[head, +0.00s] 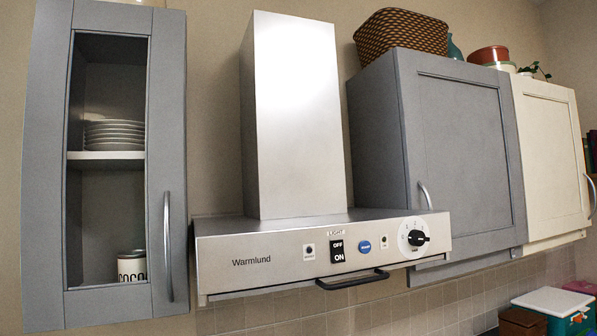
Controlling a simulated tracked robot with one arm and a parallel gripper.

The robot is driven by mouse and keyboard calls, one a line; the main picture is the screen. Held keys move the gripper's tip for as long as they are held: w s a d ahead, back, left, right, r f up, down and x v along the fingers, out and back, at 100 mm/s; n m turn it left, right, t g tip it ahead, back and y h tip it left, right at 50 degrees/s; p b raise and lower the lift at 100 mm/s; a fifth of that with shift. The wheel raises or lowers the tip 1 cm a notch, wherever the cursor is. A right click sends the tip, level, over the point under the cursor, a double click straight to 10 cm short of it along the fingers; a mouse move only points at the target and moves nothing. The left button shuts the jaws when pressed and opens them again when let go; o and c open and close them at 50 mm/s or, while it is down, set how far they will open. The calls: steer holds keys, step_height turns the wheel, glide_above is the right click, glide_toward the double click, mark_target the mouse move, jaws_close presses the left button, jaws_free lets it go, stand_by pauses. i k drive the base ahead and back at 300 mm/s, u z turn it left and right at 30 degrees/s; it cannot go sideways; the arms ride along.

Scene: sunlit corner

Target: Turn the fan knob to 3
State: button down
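The fan knob (417,238) is black and sits on a round white dial at the right end of the range hood's front panel. Its narrow end seems to point right. The dial marks around it are too small to read surely. The steel range hood (222,248) bears the name Warmlund. My gripper is not in view, and nothing touches the knob.
A black handle bar (352,280) juts out below the panel. A grey glass-door cabinet (170,130) hangs left of the hood; a grey cabinet (460,150) and a cream cabinet (553,150) hang right. Boxes (550,302) stand at lower right. The space before the panel looks clear.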

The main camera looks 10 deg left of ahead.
mark_target(417, 238)
steer(key=z, duration=0.45)
steer(key=i, duration=1.3)
steer(key=u, duration=0.4)
